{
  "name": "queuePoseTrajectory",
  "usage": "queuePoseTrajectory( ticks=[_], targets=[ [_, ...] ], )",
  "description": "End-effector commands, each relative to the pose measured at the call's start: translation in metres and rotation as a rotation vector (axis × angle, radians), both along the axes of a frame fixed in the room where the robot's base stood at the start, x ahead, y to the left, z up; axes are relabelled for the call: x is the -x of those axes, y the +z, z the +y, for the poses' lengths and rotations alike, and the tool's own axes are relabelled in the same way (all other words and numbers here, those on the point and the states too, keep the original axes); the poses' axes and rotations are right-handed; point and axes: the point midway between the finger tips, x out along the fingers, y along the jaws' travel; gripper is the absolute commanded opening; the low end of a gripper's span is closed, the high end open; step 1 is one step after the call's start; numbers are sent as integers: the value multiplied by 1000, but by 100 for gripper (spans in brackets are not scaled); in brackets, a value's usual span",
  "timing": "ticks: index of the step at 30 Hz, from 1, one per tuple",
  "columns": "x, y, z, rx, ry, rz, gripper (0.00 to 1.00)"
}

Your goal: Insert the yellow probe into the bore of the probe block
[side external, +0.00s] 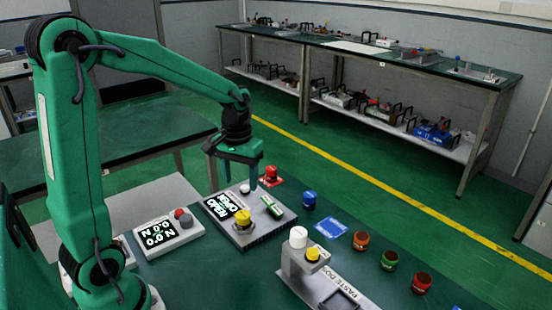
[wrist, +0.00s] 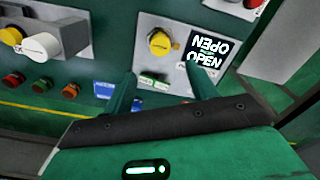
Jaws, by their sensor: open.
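A yellow knob-like piece (side external: 243,222) stands on the grey box with the OPEN display (side external: 222,206). It also shows in the wrist view (wrist: 160,42), beyond my fingertips. A second yellow piece (side external: 312,254) is on the paste dosing unit. I cannot tell for certain which yellow piece is the probe, nor which part is the probe block; no bore is clear to see. My gripper (side external: 233,178) points down above the far side of the OPEN box, apart from the yellow pieces. Its fingers (wrist: 160,73) are spread with nothing held between them.
A red piece (side external: 271,174) sits beyond the box and a blue one (side external: 310,199) to its right, near a blue mat (side external: 332,228). Orange (side external: 361,240), green (side external: 389,260) and red (side external: 421,283) cups line the right. A white-topped paste dosing unit (side external: 298,272) stands in front.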

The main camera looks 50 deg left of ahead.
Motion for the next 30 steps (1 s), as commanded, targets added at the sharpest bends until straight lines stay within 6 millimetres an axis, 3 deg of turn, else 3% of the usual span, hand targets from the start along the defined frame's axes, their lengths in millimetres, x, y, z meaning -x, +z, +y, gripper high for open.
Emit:
queuePoseTrajectory(
  ticks=[11, 21, 30],
  targets=[
    [23, 33, -23, -24, -96, -100, 57],
    [67, 67, -53, -61, -248, -257, 57],
    [107, 82, -74, -94, -377, -394, 57]
  ],
)
